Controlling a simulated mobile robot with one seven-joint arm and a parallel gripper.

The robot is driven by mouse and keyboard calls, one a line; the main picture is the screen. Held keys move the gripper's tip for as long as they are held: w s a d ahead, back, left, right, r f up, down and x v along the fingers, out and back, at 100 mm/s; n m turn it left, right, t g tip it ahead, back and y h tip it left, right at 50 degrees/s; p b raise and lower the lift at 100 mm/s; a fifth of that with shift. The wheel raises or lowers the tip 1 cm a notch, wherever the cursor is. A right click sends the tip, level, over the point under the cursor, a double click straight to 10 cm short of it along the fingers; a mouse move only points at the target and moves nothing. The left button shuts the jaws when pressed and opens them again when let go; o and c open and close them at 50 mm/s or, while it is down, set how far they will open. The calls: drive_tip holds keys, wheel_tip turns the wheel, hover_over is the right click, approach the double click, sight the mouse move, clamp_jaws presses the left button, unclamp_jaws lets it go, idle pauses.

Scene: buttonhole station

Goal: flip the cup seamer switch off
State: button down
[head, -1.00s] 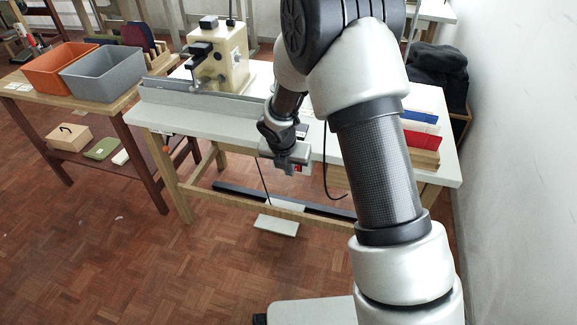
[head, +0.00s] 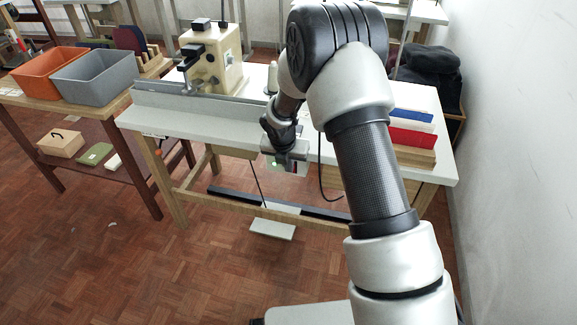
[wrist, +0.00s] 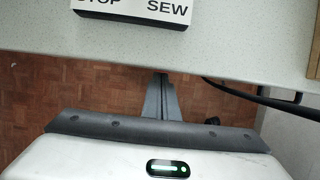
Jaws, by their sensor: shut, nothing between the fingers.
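The cup seamer (head: 216,62) is a cream machine with dark parts, on the back left of the white table (head: 190,124). A light switch box (head: 302,160) hangs at the table's front edge, partly behind my gripper, with small green and red spots beside the fingers. In the wrist view the box (wrist: 130,9) is cut off at the top; it reads STOP on the left and SEW on the right. Its lever or rocker is outside that view, so its position is unclear. My gripper (wrist: 161,80) is shut and empty, its fingers apart from the box in that view.
A dark cable (head: 322,175) loops below the table front to the right of my gripper. A foot pedal (head: 272,229) is under the table. Orange (head: 45,76) and grey (head: 98,82) bins stand on a left side table. A wall is at right.

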drive_tip(key=shift+w+d+r, duration=0.1)
drive_tip(key=shift+w, duration=0.05)
drive_tip(key=shift+r, duration=0.1)
drive_tip(key=shift+r+p, duration=0.7)
drive_tip(key=shift+p, duration=0.05)
